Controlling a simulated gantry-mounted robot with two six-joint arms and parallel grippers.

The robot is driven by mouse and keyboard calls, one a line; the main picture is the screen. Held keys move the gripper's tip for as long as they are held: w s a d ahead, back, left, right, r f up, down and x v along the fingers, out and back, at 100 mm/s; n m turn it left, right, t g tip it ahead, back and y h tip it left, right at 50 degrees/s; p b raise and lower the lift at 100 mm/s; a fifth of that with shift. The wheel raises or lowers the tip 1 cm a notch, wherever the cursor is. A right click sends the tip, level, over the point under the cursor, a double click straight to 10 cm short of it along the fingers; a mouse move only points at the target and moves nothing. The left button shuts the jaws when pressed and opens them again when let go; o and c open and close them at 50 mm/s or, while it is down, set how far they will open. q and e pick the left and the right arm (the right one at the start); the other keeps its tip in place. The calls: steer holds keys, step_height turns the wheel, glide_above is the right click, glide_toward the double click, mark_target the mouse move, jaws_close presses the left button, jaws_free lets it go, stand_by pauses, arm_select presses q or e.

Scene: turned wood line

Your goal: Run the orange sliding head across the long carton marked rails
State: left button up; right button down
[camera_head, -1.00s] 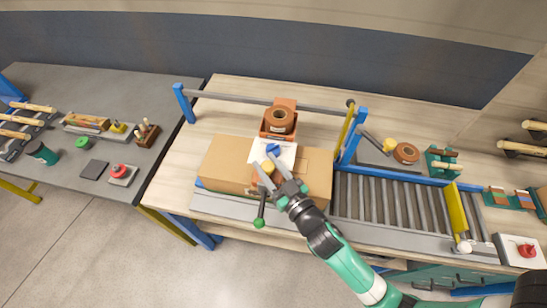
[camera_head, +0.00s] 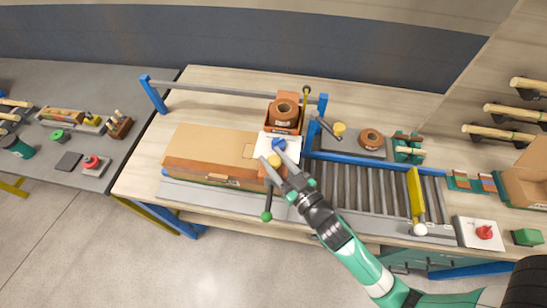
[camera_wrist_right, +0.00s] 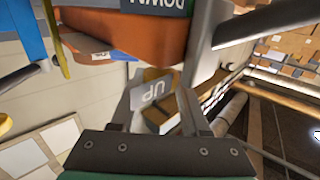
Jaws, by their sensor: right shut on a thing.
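The orange sliding head (camera_head: 284,116) carries a brown tape roll and hangs on a grey rail (camera_head: 220,90) between blue posts. It stands at the right end of the long tan carton (camera_head: 210,147); any marking on the carton is too small to read. My right gripper (camera_head: 274,160) is shut at the head's front, by a yellow knob and a white plate; its fingers hide the exact grip. In the right wrist view, the fingers (camera_wrist_right: 163,108) close around a grey piece marked UP, below the orange body (camera_wrist_right: 125,35). My left gripper is not in view.
A lever with a green ball (camera_head: 266,216) hangs at the front edge. A roller conveyor (camera_head: 350,190) with a yellow gate (camera_head: 415,197) lies right. A red button (camera_head: 484,232) sits far right. A grey table (camera_head: 50,190) with small parts stands left.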

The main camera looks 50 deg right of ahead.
steer(key=shift+d+r, duration=0.1)
steer(key=c, duration=0.8)
jaws_free()
steer(key=o, duration=0.4)
steer(key=shift+s+d, duration=0.15)
steer(key=shift+s, duration=0.15)
steer(key=shift+w, duration=0.1)
steer(key=b+v, duration=0.3)
steer(key=v, duration=0.8)
steer(key=shift+s+b, duration=0.3)
steer(key=shift+b, duration=0.05)
